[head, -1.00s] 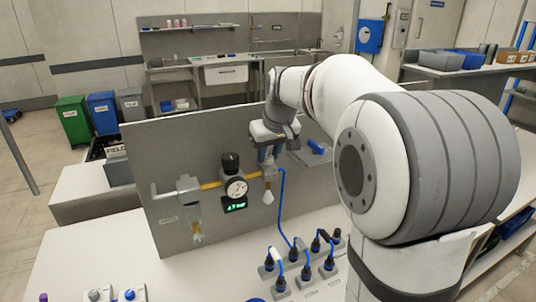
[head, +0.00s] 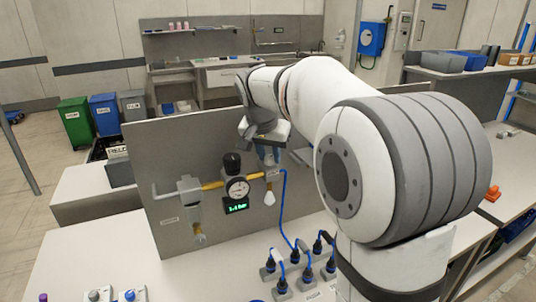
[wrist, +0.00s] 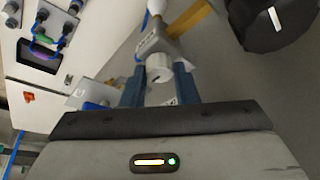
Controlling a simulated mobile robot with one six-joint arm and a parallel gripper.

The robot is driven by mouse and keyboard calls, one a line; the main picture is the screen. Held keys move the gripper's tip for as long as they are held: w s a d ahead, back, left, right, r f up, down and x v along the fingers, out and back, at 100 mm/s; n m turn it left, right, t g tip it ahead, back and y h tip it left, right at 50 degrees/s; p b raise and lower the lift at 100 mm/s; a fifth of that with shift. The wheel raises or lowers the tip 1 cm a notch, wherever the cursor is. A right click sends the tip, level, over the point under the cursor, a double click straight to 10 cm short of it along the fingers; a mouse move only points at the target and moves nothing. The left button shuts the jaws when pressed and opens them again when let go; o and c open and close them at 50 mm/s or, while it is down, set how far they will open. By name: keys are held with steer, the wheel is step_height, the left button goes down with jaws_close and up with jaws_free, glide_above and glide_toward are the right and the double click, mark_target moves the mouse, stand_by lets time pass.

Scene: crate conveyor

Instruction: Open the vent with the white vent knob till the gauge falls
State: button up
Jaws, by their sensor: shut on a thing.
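The white vent knob (wrist: 160,68) sits between the two blue fingers of my gripper (wrist: 160,85), which is shut on it. In the head view my gripper (head: 270,157) is at the panel, at the right end of the yellow pipe, and the knob is hidden there. The round gauge (head: 237,188) stands left of my gripper, with a green-lit display (head: 236,206) below that seems to read about 1.4 bar; the small digits are blurred.
A black regulator knob (head: 232,163) sits above the gauge; a white bulb-shaped part (head: 269,198) hangs below the pipe end. A blue hose (head: 283,205) runs down to several black connectors on the bench. The grey panel (head: 160,150) stands close behind my gripper.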

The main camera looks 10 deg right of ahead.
steer(key=shift+m, duration=0.3)
steer(key=o, duration=1)
steer(key=v, duration=0.7)
steer(key=shift+r, duration=0.4)
steer(key=shift+a, duration=0.15)
steer(key=s+d+f+n+y, duration=0.1)
steer(key=s+f+n, duration=0.2)
steer(key=s+f, duration=0.6)
steer(key=s+f+n+g+y, duration=0.1)
steer(key=s+f+n, duration=0.3)
steer(key=s+f, duration=0.6)
steer(key=s, duration=0.6)
steer(key=shift+s+d, duration=0.35)
steer(key=shift+d, duration=0.05)
